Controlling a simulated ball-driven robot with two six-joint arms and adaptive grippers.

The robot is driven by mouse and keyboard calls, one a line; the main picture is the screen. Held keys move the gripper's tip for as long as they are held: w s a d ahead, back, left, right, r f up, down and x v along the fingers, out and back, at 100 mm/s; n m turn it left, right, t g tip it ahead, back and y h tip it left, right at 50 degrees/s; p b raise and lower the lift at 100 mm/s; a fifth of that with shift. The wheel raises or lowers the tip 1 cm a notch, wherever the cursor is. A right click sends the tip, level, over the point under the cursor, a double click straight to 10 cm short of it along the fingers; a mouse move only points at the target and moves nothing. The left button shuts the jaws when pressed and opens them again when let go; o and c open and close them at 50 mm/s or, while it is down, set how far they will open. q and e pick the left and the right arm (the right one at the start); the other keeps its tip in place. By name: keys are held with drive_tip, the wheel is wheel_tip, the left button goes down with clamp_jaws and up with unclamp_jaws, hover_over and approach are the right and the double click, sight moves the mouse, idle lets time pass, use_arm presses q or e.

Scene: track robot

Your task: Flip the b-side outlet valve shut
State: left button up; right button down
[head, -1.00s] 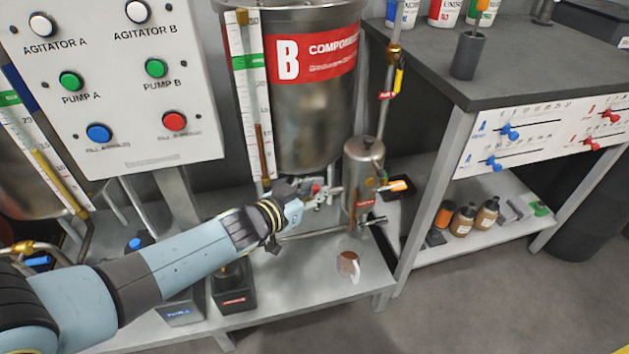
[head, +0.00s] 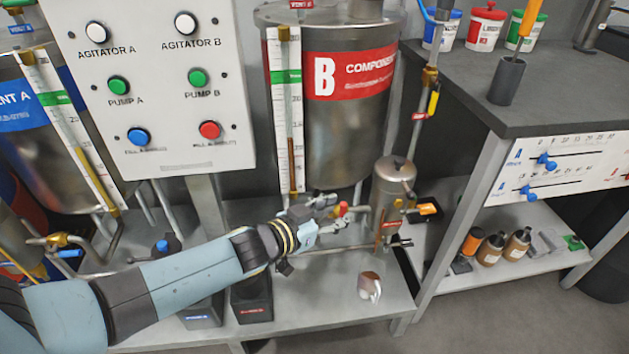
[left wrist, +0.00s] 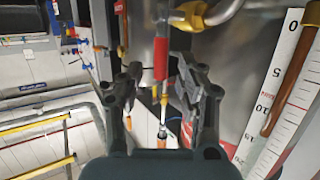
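The b-side outlet valve's red lever (head: 342,208) shows under the tank B (head: 345,130), left of the small steel canister (head: 392,195). In the left wrist view the red lever (left wrist: 161,58) stands upright in the picture, between the two dark fingers, with a brass fitting (left wrist: 188,15) just above it. My left gripper (head: 324,206) reaches in from the left, right beside the lever. In the left wrist view my left gripper (left wrist: 160,92) has its fingers spread apart, closed on nothing. Whether a finger touches the lever cannot be told. My right gripper is not in view.
A control panel (head: 155,90) with buttons stands left of tank B. A glass cup (head: 369,287) stands on the bench shelf (head: 335,310) below my gripper. A dark workbench (head: 540,95) is at the right. The a-side valve's blue lever (head: 70,253) is at the left.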

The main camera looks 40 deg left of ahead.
use_arm(q)
drive_tip(key=d+v, duration=0.1)
drive_tip(key=v, duration=0.7)
drive_tip(key=shift+s+a, duration=0.4)
drive_tip(key=shift+a, duration=0.1)
drive_tip(key=shift+r, duration=0.15)
